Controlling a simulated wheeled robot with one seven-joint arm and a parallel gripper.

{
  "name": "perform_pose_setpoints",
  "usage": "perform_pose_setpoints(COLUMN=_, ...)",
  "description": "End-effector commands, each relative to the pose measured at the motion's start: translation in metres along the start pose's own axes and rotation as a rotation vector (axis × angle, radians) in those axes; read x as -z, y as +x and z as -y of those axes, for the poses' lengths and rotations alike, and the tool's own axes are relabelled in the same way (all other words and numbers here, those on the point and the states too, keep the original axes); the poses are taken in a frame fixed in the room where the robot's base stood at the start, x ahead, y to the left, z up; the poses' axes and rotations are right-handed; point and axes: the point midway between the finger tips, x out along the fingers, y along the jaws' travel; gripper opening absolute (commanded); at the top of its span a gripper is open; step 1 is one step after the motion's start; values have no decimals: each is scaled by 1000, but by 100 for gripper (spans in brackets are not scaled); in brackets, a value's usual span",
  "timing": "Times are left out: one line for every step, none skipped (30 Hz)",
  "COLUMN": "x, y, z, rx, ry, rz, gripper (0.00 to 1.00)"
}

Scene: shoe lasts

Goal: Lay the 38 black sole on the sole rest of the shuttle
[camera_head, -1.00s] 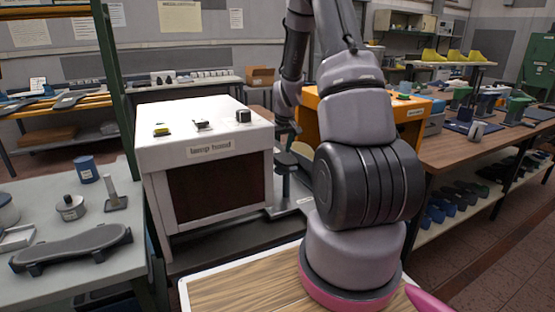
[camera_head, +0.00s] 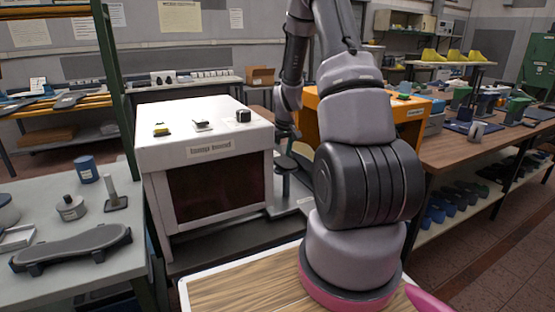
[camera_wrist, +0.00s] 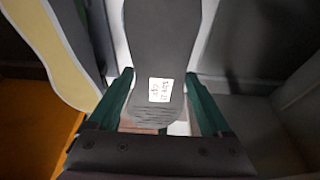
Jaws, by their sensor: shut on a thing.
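My gripper (camera_wrist: 157,82) has its two green fingers closed on the sides of a dark grey-black sole (camera_wrist: 162,40) in the wrist view. The sole points away from the gripper, and its near end is ribbed. A small white label with writing too blurred to read lies on it. In the head view my wrist hangs between the white lamp hood and the orange machine; the sole cannot be made out there. Below it, a dark pad on a post (camera_head: 286,163) stands on a grey plate, probably part of the shuttle. Whether the sole touches anything is unclear.
The white lamp hood box (camera_head: 190,140) stands close on the left of my wrist, the orange machine (camera_head: 325,105) on the right. A grey bench (camera_head: 135,250) with tools is at left.

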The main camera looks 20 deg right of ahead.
Motion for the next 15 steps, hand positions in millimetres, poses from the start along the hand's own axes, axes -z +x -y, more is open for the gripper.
perform_pose_setpoints(x=0, y=1, z=0, rx=0, ry=0, rz=0, gripper=34)
perform_pose_setpoints(x=0, y=1, z=0, rx=0, ry=0, rz=0, gripper=34)
perform_pose_setpoints(x=0, y=2, z=0, rx=0, ry=0, rz=0, gripper=34)
perform_pose_setpoints(x=-1, y=2, z=0, rx=0, ry=0, rz=0, gripper=34)
perform_pose_setpoints(x=-1, y=3, z=0, rx=0, ry=0, rz=0, gripper=34)
perform_pose_setpoints(x=-1, y=3, z=0, rx=0, ry=0, rz=0, gripper=34)
perform_pose_setpoints(x=-1, y=4, z=0, rx=0, ry=0, rz=0, gripper=34)
perform_pose_setpoints(x=-1, y=4, z=0, rx=0, ry=0, rz=0, gripper=34)
perform_pose_setpoints(x=-2, y=5, z=0, rx=0, ry=0, rz=0, gripper=34)
perform_pose_setpoints(x=-2, y=5, z=0, rx=0, ry=0, rz=0, gripper=34)
perform_pose_setpoints(x=-2, y=6, z=0, rx=0, ry=0, rz=0, gripper=34)
perform_pose_setpoints(x=-2, y=6, z=0, rx=0, ry=0, rz=1, gripper=34)
perform_pose_setpoints(x=-2, y=7, z=0, rx=0, ry=0, rz=1, gripper=34)
perform_pose_setpoints(x=-2, y=7, z=0, rx=1, ry=0, rz=1, gripper=34)
perform_pose_setpoints(x=-3, y=8, z=0, rx=1, ry=0, rz=1, gripper=34)
